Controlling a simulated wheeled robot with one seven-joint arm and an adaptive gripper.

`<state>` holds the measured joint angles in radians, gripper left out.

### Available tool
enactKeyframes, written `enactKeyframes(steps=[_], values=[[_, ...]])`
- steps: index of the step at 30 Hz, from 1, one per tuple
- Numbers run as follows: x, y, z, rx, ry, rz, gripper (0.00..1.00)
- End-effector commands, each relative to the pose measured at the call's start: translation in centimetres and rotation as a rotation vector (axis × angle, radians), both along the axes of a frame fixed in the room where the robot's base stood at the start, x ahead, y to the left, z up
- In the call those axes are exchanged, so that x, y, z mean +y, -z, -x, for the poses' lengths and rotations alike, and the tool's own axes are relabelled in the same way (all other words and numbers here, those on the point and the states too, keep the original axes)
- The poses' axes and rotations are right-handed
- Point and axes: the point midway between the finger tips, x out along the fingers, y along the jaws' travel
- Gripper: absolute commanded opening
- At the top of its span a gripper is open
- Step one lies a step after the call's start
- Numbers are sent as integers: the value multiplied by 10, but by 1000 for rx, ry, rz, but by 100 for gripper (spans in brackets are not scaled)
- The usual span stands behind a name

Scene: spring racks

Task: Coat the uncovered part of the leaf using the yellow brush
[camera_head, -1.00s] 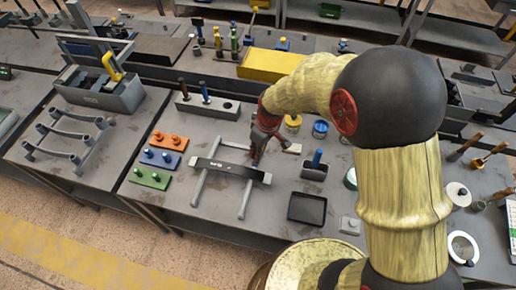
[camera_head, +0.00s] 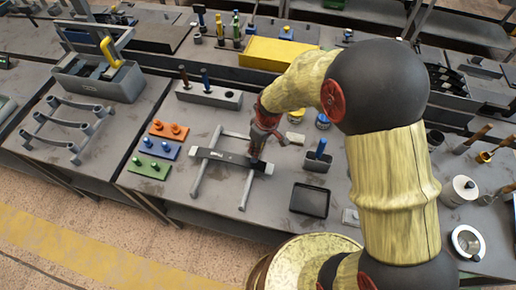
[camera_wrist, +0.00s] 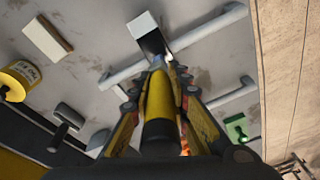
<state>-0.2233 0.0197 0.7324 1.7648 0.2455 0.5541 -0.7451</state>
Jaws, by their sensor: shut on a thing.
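The leaf (camera_head: 228,158) is a dark flat bar lying across two grey rods of a rack (camera_head: 203,185). A pale end of the leaf (camera_wrist: 142,25) and a dark stretch beside it show in the wrist view. My gripper (camera_head: 260,140) is over the right part of the leaf, fingers pointing down. In the wrist view my gripper (camera_wrist: 158,110) is shut on the yellow brush (camera_wrist: 158,95), whose yellow handle runs away from the camera toward the leaf. The bristles are hidden, so I cannot tell whether they touch it.
Orange, blue and green peg plates (camera_head: 148,167) lie left of the rack. A grey block (camera_head: 208,96) with upright handles stands behind.

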Motion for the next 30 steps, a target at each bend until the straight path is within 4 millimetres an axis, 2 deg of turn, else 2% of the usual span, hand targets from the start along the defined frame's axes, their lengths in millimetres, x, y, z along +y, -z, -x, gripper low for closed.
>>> enactKeyframes(steps=[30], values=[[2, 12, 0, 0, 0, 0, 0]])
